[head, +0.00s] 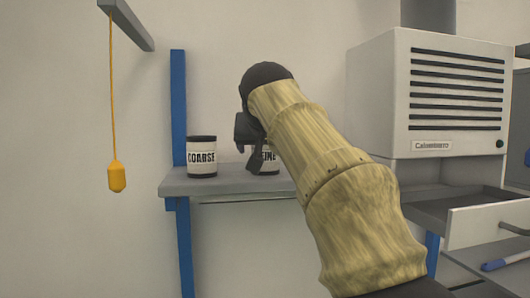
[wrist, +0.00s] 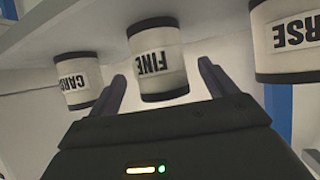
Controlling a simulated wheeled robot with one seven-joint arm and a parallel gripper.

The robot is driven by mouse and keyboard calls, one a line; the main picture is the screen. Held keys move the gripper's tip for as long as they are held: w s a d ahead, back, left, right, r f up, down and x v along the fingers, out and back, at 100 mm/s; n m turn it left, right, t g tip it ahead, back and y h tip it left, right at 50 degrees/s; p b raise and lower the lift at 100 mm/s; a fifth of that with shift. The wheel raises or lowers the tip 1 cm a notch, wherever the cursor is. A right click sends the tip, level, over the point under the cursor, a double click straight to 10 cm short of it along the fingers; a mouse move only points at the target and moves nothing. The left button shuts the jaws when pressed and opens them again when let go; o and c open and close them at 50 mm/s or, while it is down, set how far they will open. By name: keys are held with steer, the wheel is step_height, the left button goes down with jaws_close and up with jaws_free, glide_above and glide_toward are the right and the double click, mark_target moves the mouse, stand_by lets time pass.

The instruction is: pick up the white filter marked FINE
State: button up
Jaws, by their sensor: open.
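The white filter marked FINE (head: 269,158), with a black rim, stands upright on the grey shelf (head: 230,187); my arm covers part of it in the head view. In the wrist view, where the scene appears upside down, the FINE filter (wrist: 160,66) shows between my two fingers. My gripper (head: 250,158) is open and empty in front of it, one finger on either side in the wrist view (wrist: 162,71). I cannot tell how far the fingertips reach along its sides, and no contact is clear.
A filter marked COARSE (head: 202,157) stands left of it on the shelf and shows at right in the wrist view (wrist: 287,40). Another labelled filter (wrist: 80,80) stands on the other side. A white vented cabinet (head: 428,95) is at right; a yellow weight (head: 117,177) hangs at left.

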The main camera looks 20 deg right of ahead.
mark_target(265, 150)
steer(key=p+x, duration=0.1)
steer(key=x, duration=0.2)
steer(key=shift+w, duration=0.25)
steer(key=shift+s, duration=0.15)
steer(key=c, duration=1.1)
steer(key=shift+s+r+b, duration=0.1)
steer(key=shift+r+b, duration=0.25)
steer(key=shift+b, duration=0.05)
steer(key=shift+r+p, duration=0.4)
steer(key=shift+r, duration=2.75)
steer(key=s+a+b, duration=0.1)
steer(key=s+b, duration=0.1)
steer(key=s, duration=0.4)
steer(key=s+a+b, duration=0.1)
steer(key=s+b, duration=0.1)
steer(key=s, duration=0.5)
steer(key=s+a+b, duration=0.2)
steer(key=s+b, duration=0.1)
steer(key=s, duration=0.3)
steer(key=shift+s, duration=0.15)
